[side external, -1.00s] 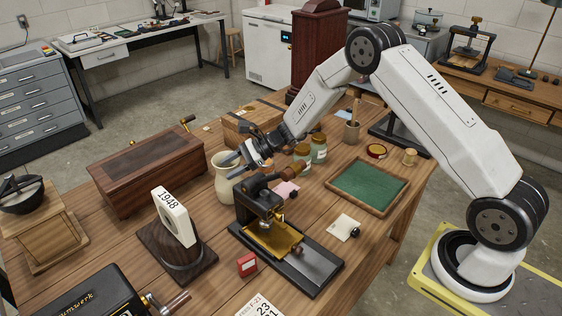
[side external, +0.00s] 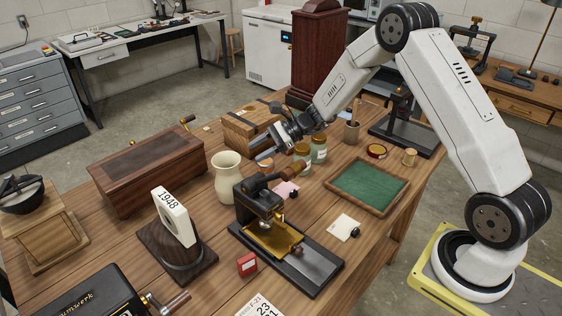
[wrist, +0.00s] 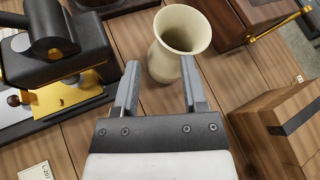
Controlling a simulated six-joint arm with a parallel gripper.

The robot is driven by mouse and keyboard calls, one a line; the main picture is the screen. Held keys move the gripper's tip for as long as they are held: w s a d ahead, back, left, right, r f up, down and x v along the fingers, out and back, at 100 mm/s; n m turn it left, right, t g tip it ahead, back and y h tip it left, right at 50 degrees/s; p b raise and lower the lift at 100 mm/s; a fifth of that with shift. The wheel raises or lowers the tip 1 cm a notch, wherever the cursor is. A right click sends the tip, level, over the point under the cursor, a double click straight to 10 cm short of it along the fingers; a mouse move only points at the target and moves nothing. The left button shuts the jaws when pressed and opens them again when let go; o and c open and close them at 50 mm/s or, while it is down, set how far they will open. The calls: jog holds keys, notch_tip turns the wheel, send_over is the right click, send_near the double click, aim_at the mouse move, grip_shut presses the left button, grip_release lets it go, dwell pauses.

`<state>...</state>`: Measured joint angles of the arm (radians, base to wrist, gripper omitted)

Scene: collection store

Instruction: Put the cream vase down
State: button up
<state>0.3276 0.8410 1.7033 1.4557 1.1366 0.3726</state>
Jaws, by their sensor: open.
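The cream vase (side external: 228,178) stands upright on the wooden table, between the dark wooden chest and the small press. It also shows in the wrist view (wrist: 178,48), just beyond my fingertips, with its open mouth towards the camera. My gripper (side external: 262,147) is to the right of the vase in the side view, apart from it. In the wrist view my gripper (wrist: 159,78) has its two fingers spread with nothing between them.
The black and brass press (side external: 262,215) stands close in front of the vase. The wooden chest (side external: 150,165) is to its left and a wooden box (side external: 245,130) behind it. Glass jars (side external: 318,148) stand to the right, near my gripper. A green-lined tray (side external: 368,187) lies further right.

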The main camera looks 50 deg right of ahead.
jog(key=shift+v, duration=1.65)
